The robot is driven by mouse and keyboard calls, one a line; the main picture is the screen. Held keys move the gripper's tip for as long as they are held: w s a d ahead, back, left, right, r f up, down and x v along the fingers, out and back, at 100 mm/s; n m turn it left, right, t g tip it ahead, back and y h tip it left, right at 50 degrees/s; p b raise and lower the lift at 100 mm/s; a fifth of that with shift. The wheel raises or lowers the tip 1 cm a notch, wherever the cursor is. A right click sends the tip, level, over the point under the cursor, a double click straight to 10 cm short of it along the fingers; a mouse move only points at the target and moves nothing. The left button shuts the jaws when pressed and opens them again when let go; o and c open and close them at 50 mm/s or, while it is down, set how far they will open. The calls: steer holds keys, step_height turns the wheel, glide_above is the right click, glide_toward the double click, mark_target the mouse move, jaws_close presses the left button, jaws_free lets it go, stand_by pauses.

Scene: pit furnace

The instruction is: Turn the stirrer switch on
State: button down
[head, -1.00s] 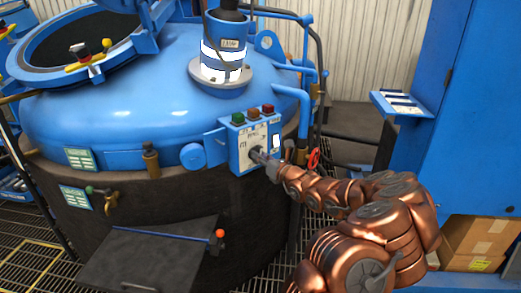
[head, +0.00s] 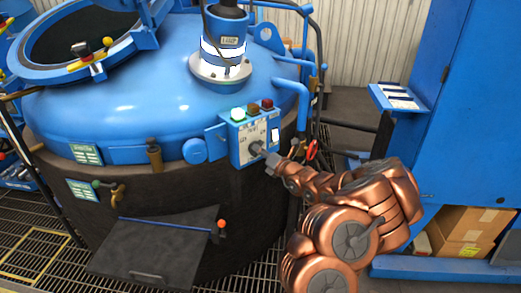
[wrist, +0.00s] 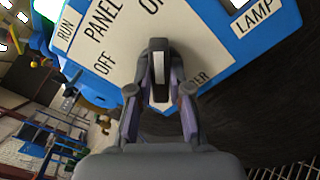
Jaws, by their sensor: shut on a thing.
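The switch panel (head: 243,150) is a blue box with a white face on the side of the furnace. In the wrist view, its dark knob (wrist: 158,75) has a white stripe that points up toward the "ON" print, with "OFF" to the left. My gripper (wrist: 159,95) has a finger on each side of the knob and is shut on it. In the head view, my gripper (head: 268,157) reaches the panel from the lower right and partly hides its face. The green lamp (head: 238,114) on the panel's top looks bright, almost white.
An amber lamp (head: 253,109) and a red lamp (head: 267,104) sit beside the green one. A red-handled valve (head: 311,149) and blue pipes are close to the right of the panel. A blue cabinet (head: 440,100) stands at the right.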

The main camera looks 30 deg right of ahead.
steer(key=c, duration=1.1)
jaws_free()
steer(key=shift+s, duration=0.1)
steer(key=shift+s+d, duration=0.2)
steer(key=shift+s, duration=1.8)
steer(key=shift+s+d, duration=0.2)
steer(key=shift+s, duration=1.75)
steer(key=shift+s+d, duration=0.2)
steer(key=shift+s, duration=1.8)
steer(key=shift+a+r, duration=0.1)
